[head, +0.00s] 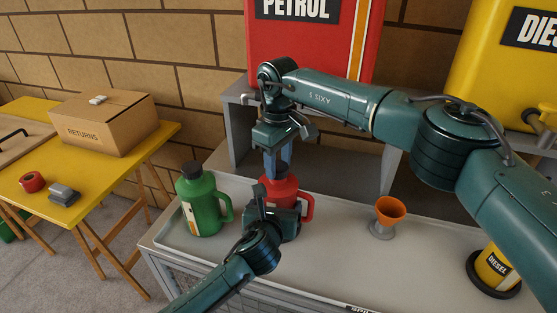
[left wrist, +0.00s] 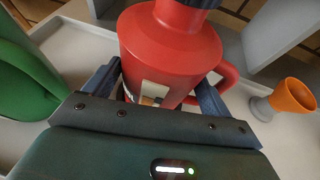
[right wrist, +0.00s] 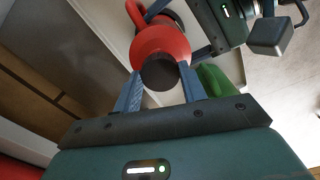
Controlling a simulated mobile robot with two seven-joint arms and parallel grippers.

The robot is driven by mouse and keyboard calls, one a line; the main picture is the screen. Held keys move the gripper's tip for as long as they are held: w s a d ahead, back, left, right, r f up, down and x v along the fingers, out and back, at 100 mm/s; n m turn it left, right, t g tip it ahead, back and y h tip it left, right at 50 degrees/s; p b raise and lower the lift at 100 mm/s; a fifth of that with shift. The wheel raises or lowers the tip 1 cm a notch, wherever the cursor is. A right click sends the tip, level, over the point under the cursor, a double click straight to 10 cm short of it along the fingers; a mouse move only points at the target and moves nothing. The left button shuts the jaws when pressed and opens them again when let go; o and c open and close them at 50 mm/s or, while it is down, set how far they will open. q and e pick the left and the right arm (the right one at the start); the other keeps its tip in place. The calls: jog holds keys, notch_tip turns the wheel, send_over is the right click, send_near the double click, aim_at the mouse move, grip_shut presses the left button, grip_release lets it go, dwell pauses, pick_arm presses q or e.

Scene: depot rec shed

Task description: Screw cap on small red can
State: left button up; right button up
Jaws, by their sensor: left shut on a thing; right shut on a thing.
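The small red can (head: 279,188) stands upright on the grey tray bench, with its handle to the right. My left gripper (head: 273,207) is shut around the can's body from the front; its fingers flank the can in the left wrist view (left wrist: 165,85). My right gripper (head: 277,168) points down above the can, shut on a dark cap (right wrist: 160,72). In the right wrist view the cap sits over the red can's (right wrist: 158,42) top, in line with it. Whether its thread is engaged cannot be told.
A green can (head: 203,203) with a dark cap stands close left of the red can. An orange funnel (head: 390,209) in a grey holder stands to the right, with a yellow diesel can (head: 496,268) beyond. A grey shelf under the red petrol tank (head: 300,45) stands behind.

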jog(key=o, duration=0.9)
jog(key=shift+o, duration=0.2)
jog(key=shift+r, duration=2.3)
jog(key=shift+c, duration=0.4)
